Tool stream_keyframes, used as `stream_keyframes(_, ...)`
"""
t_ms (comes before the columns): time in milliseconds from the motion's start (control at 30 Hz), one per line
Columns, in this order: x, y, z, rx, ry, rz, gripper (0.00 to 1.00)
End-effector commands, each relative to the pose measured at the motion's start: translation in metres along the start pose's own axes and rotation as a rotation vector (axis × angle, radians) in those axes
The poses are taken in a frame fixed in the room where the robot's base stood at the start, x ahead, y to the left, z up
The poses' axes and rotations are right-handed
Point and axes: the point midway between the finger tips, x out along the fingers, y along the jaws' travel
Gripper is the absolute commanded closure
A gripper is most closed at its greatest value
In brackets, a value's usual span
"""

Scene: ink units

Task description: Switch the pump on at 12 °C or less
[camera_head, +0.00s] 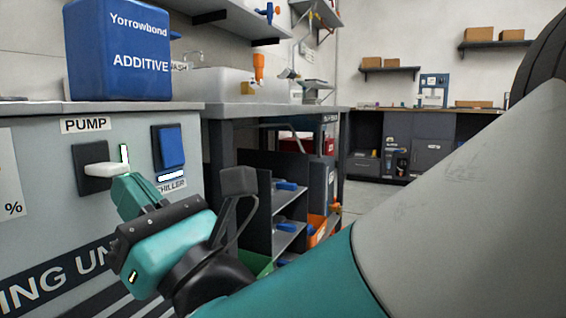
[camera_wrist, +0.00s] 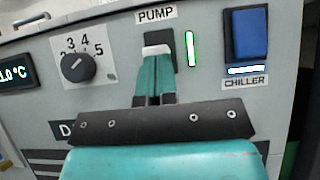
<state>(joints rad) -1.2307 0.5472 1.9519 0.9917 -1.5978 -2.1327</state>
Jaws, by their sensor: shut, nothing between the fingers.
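The pump switch, a white lever (camera_head: 101,171) on a dark plate, sits under the PUMP label on the grey unit; its white tip (camera_wrist: 156,50) also shows in the wrist view. The upright bar (camera_head: 124,153) beside it glows green. My gripper (camera_head: 124,186) is shut and empty, its teal fingertips (camera_wrist: 155,62) right at the lever; I cannot tell whether they touch. The temperature display (camera_wrist: 16,75) is cut by the left edge; "1.0°C" shows, and any digit before it is hidden.
The blue CHILLER switch (camera_head: 170,147) is right of the pump, with a lit white bar (camera_head: 171,176) below. A black dial (camera_wrist: 78,67) with numbers is left of it. A blue additive container (camera_head: 118,50) stands on top. Open shelves (camera_head: 285,225) are to the right.

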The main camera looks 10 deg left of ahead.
Motion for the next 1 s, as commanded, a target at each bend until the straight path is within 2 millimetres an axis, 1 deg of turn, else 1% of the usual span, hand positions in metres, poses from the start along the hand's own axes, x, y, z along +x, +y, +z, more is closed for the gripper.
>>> stream_keyframes(33, 0.009, 0.002, 0.012, 0.000, 0.032, 0.001, 1.00)
stream_keyframes(300, 0.013, 0.003, 0.020, 0.001, 0.178, 0.003, 1.00)
stream_keyframes(333, 0.008, 0.003, 0.013, 0.001, 0.178, 0.003, 1.00)
stream_keyframes(367, 0.005, 0.003, 0.011, 0.002, 0.174, 0.003, 1.00)
stream_keyframes(567, 0.003, 0.002, 0.009, 0.002, 0.171, 0.001, 1.00)
stream_keyframes(667, -0.002, 0.002, 0.005, 0.002, 0.171, 0.001, 1.00)
stream_keyframes(767, -0.011, 0.003, -0.003, 0.002, 0.173, 0.003, 1.00)
stream_keyframes(967, -0.034, 0.006, -0.022, 0.008, 0.173, 0.010, 1.00)
stream_keyframes(1000, -0.041, 0.005, -0.018, 0.007, 0.171, 0.009, 1.00)
